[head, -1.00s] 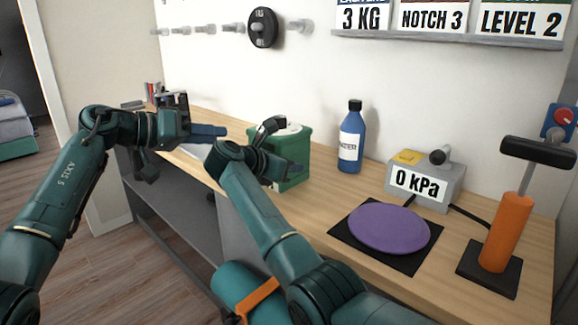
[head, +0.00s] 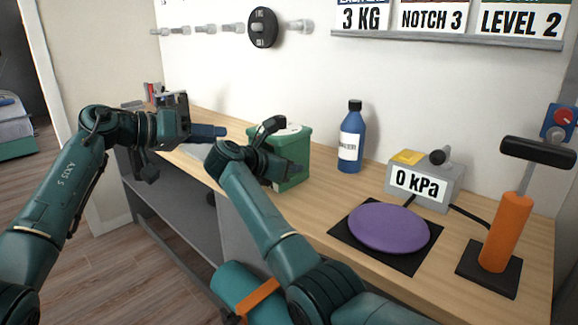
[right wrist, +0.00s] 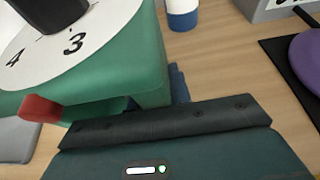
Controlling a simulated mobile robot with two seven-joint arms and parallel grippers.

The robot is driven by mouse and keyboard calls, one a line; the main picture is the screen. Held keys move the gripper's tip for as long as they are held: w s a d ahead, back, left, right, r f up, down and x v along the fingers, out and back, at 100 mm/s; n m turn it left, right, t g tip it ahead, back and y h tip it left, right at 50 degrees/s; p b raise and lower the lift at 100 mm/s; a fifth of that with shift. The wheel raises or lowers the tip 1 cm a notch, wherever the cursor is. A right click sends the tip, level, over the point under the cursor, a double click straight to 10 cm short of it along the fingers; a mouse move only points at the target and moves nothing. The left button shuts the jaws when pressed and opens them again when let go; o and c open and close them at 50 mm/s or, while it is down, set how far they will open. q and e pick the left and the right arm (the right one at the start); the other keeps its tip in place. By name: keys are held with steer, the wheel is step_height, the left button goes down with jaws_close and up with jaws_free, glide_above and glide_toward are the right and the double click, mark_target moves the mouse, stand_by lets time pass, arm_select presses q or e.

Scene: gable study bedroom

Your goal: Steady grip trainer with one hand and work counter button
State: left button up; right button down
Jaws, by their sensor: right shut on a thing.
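A red stub (right wrist: 40,109) sticks out low at the box's left side there. I cannot tell for sure which part is the counter button. My right gripper (head: 290,168) is shut on the green device at its near side; the fingertips are mostly hidden. My left gripper (head: 203,131) is over the desk left of the device, apart from it; its jaw opening is unclear.
A blue bottle (head: 350,143) stands behind and right of the device. Further right are a grey 0 kPa gauge box (head: 450,193), a purple disc (head: 388,227) on a black mat and an orange pump (head: 507,230). Desk between device and mat is clear.

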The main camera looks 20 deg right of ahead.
arm_select(q)
steer(key=shift+c, duration=0.5)
jaws_close()
stand_by(1.2)
